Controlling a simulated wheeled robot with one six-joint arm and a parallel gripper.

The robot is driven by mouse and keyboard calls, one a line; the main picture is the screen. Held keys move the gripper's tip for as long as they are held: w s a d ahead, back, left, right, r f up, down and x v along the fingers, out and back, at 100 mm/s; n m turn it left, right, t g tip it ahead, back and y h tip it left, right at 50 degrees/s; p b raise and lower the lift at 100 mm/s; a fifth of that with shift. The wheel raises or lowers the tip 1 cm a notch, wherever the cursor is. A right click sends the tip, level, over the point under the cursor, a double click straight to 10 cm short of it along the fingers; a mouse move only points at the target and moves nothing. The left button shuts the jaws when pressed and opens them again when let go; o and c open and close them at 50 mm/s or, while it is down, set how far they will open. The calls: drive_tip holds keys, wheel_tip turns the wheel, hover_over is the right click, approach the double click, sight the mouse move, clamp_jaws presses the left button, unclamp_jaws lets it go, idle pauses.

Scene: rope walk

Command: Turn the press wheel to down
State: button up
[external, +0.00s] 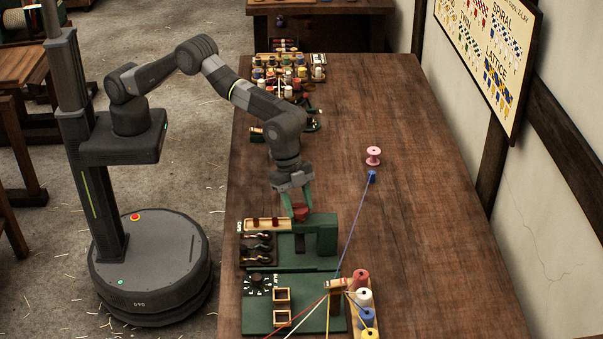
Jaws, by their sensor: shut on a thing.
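My gripper (300,207) is in the external view, pointing down over the green press (327,236) at the near part of the bench. Its green fingers are shut on a small red piece on the press, which appears to be the press wheel (300,214). The fingers hide part of the wheel. I cannot read which way the wheel is turned.
Coloured cords run to a rack of spools (364,297). The bench's right side is clear.

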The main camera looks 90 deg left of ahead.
drive_tip(key=m+g, duration=0.1)
drive_tip(key=m, duration=0.1)
drive_tip(key=m+p, duration=0.1)
drive_tip(key=m, duration=0.2)
drive_tip(key=shift+w+r+g+h, duration=0.1)
drive_tip(key=shift+w+g+h, duration=0.1)
drive_tip(key=shift+g+h, duration=0.2)
drive_tip(key=m+g+p, duration=0.1)
drive_tip(key=m+p, duration=0.2)
drive_tip(key=shift+r+m, duration=0.1)
drive_tip(key=shift+m, duration=0.3)
drive_tip(key=shift+w+m+g+p, duration=0.1)
drive_tip(key=shift+m+g+p, duration=0.5)
drive_tip(key=shift+m+p, duration=0.3)
drive_tip(key=shift+f+m, duration=0.2)
drive_tip(key=shift+m, duration=0.1)
drive_tip(key=o, duration=1)
drive_tip(key=shift+r, duration=0.1)
drive_tip(key=v, duration=0.7)
drive_tip(key=shift+r, duration=0.15)
